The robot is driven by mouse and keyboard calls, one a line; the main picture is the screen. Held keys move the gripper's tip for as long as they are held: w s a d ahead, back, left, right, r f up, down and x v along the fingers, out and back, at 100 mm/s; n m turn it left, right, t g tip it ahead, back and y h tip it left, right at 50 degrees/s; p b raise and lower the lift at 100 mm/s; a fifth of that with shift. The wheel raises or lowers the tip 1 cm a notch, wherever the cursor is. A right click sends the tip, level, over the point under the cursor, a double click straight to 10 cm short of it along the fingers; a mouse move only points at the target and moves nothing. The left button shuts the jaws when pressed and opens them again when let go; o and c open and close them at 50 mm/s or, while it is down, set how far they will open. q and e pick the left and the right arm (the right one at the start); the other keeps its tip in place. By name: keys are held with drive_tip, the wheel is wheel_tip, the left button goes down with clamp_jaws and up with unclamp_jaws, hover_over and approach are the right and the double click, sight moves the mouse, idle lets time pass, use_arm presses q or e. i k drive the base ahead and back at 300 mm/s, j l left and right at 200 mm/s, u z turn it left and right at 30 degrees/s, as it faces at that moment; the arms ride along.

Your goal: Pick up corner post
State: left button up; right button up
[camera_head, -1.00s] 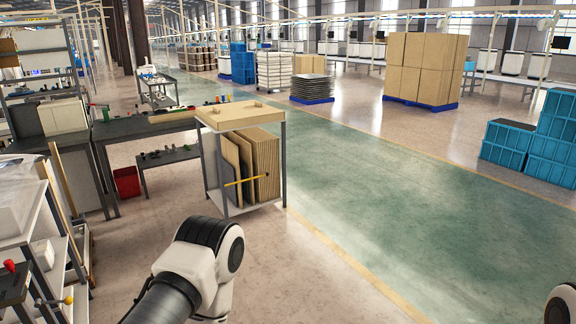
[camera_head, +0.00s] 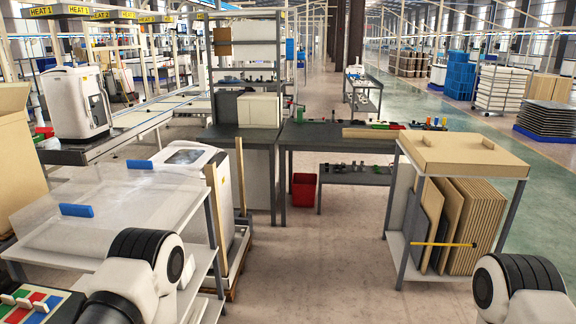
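Tall thin tan posts stand upright between the clear-covered white rack and the dark workbench. One post (camera_head: 213,218) is at the rack's corner and another post (camera_head: 240,178) is just right of it; I take these for corner posts. Their lower ends are partly hidden by the rack. A tan strip (camera_head: 367,132) also lies on the dark bench; I cannot tell if it is a corner post. Parts of both my arms show at the bottom left and bottom right, but neither gripper is in view.
The white rack (camera_head: 198,258) stands close on the left. The dark workbench (camera_head: 312,133) is ahead, with a red bin (camera_head: 303,189) below. A cart (camera_head: 478,168) with upright cardboard sheets and a yellow bar stands at the right. The floor (camera_head: 320,265) between rack and cart is clear.

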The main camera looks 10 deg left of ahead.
sight(211, 170)
drive_tip(key=i+l+u, duration=0.1)
drive_tip(key=i+u, duration=0.35)
drive_tip(key=i+l+u, duration=1.45)
drive_tip(key=l+u, duration=0.25)
drive_tip(key=l, duration=0.2)
drive_tip(key=i+l+u, duration=0.1)
drive_tip(key=l+u, duration=0.35)
drive_tip(key=l, duration=0.25)
